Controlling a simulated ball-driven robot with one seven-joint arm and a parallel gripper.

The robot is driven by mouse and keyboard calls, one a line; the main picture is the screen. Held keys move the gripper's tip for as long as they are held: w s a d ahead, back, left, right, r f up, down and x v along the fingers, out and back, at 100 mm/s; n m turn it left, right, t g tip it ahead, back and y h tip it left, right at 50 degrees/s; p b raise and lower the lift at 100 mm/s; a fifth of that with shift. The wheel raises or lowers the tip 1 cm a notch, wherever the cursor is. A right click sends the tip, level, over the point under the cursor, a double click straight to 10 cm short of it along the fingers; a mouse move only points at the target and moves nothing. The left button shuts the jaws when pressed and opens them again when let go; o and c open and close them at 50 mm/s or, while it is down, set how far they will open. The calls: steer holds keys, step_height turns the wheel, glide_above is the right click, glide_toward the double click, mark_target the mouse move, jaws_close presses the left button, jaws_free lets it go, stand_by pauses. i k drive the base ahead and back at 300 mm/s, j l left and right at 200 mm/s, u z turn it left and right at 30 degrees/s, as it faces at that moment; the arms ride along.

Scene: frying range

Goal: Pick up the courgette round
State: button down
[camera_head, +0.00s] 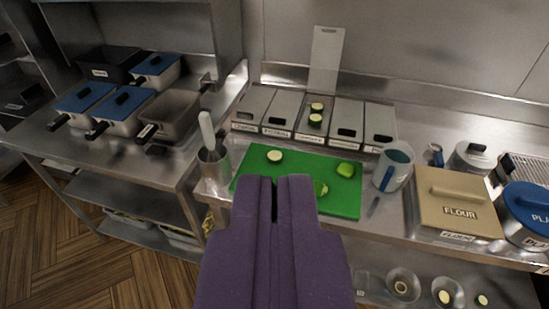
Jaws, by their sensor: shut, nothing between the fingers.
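A pale courgette round (275,156) with a dark green rim lies on the upper left of the green cutting board (262,171). A green courgette piece (346,169) lies on the board's right side. Another green piece (320,188) lies lower on the board, partly hidden by my gripper. Two more rounds, an upper one (316,107) and a lower one (315,119), sit at the middle labelled bin (308,136). My purple gripper (275,180) is shut and empty. Its tips appear over the board's front part, below the pale round in the picture.
A metal pot with a white handle (208,138) stands left of the board. A white and blue jug (394,168), a flour box (456,200) and a blue-lidded tub (524,206) stand right. Fryer baskets and blue-lidded pans (125,106) are on the left counter. Bowls (402,286) sit on the lower shelf.

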mark_target(274, 157)
steer(key=i+j+z, duration=0.35)
steer(key=i, duration=0.3)
steer(key=i+j+z, duration=0.35)
steer(key=i, duration=0.3)
steer(key=i+j+z, duration=0.35)
steer(key=i+j, duration=0.2)
steer(key=j, duration=0.2)
